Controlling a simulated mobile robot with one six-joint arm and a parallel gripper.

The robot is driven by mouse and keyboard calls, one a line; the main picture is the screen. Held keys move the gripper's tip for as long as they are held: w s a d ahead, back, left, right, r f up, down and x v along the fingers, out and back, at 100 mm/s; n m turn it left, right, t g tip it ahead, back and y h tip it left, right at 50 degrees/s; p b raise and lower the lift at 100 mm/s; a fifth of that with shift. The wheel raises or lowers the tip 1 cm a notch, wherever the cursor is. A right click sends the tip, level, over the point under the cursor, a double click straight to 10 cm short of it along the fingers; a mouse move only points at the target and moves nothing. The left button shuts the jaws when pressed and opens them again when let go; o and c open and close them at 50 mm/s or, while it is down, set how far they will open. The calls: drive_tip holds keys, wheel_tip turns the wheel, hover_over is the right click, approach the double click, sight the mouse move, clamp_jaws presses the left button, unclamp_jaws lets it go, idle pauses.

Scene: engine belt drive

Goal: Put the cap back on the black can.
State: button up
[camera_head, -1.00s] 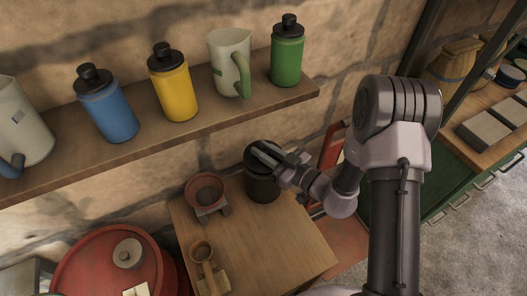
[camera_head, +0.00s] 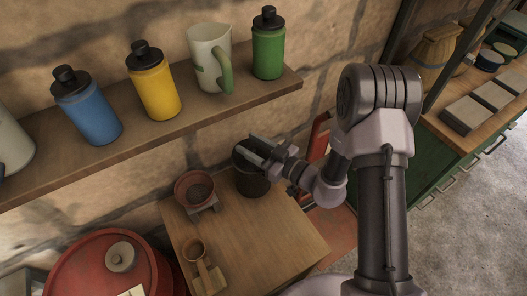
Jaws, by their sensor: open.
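The black can (camera_head: 252,184) stands upright at the back of a small wooden table. My gripper (camera_head: 256,147) is at the can's top, reaching in from the right, with its jaws open. The fingers cover much of the can's top, so I cannot tell whether a cap sits on it or between the fingers. I cannot tell whether the fingers touch the can. No separate cap for it can be made out on the table.
A red bowl on a stand (camera_head: 195,188) and a wooden cup-like piece (camera_head: 197,252) are left of the can. A shelf (camera_head: 150,132) above holds blue, yellow and green bottles and mugs. A red drum (camera_head: 75,272) stands lower left. The table's front right is clear.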

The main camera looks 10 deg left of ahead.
drive_tip(key=f+p+v, duration=0.1)
drive_tip(key=p+v, duration=0.2)
drive_tip(key=v, duration=0.9)
drive_tip(key=s+a+r+n+g+h, duration=0.15)
drive_tip(key=s+r+n+g, duration=0.5)
drive_tip(key=n, duration=1.05)
drive_tip(key=s+a+r+n+g+h, duration=0.1)
drive_tip(key=s+r+n+g+h, duration=0.25)
drive_tip(key=s+r+n, duration=0.9)
drive_tip(key=w+d+n+t+h+b, duration=0.1)
drive_tip(key=d+n+t+h, duration=0.2)
drive_tip(key=n, duration=1)
drive_tip(key=w+d+r+n+t+h+b, duration=0.1)
drive_tip(key=d+n+t+h, duration=0.3)
drive_tip(key=d+n, duration=0.4)
drive_tip(key=n+h+b, duration=0.1)
drive_tip(key=n, duration=0.4)
drive_tip(key=shift+d, duration=0.4)
